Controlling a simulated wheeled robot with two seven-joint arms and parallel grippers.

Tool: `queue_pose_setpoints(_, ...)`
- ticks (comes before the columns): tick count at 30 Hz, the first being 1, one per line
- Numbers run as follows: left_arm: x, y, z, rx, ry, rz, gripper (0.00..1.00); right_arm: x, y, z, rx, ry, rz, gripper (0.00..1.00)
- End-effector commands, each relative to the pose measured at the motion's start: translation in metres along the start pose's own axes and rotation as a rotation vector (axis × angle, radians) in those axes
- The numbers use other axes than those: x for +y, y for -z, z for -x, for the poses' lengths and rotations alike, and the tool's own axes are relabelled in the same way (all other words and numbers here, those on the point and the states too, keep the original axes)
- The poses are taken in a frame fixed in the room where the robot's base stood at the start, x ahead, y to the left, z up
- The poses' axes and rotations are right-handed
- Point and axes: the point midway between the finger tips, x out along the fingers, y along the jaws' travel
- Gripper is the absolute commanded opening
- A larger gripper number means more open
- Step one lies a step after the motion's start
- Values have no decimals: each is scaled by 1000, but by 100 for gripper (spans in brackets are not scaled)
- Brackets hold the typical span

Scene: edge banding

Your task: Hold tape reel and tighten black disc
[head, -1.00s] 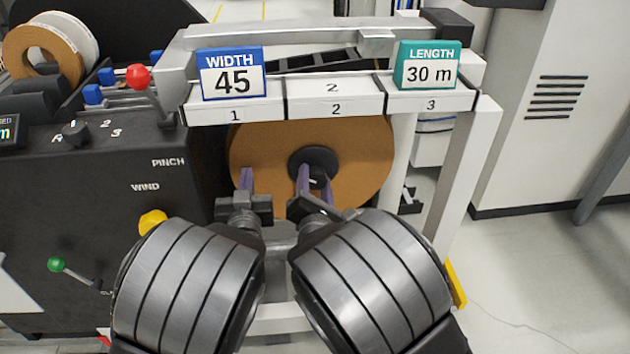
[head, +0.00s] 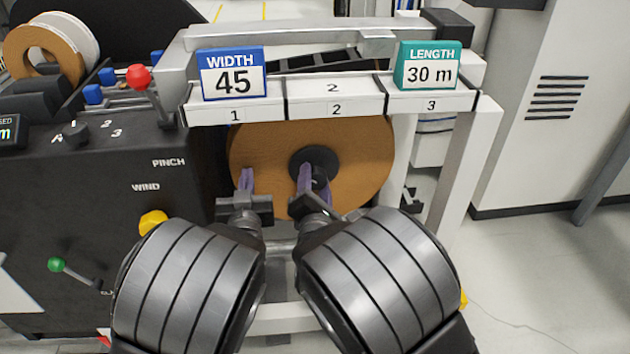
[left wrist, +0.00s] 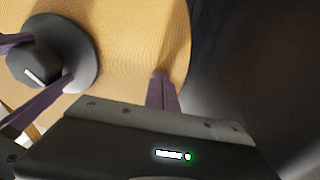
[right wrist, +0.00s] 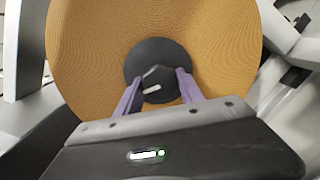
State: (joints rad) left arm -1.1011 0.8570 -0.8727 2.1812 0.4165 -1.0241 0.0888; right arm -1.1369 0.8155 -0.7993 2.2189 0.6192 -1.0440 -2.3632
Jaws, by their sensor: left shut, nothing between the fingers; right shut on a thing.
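The tape reel (head: 355,145) is a large brown roll standing upright under the numbered shelf. The black disc (head: 318,156) sits at its centre, with a raised knob (right wrist: 157,84) bearing a white mark. My right gripper (head: 307,180) is shut on this knob, one purple finger on each side in the right wrist view (right wrist: 158,88). My left gripper (head: 246,180) is shut and empty, its purple fingers together at the reel's left part. In the left wrist view its fingertips (left wrist: 163,78) are against or very near the reel face near the edge; contact is unclear.
A black control panel (head: 100,190) with a yellow knob (head: 153,222) and green-tipped lever (head: 57,265) stands at left. The shelf (head: 335,97) with the WIDTH and LENGTH signs overhangs the reel. A white post (head: 466,170) stands at right; the floor beyond is clear.

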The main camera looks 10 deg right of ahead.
Motion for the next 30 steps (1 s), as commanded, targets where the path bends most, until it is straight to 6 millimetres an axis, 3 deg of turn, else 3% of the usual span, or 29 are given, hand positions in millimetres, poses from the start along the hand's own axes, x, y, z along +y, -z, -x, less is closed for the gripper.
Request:
queue_pose_setpoints(21,-2,1,-1,3,3,2,0,-2,-1,0,46,46,-635,4)
queue_pose_setpoints(30,-1,1,-1,3,3,2,0,-1,0,1,61,58,-829,4)
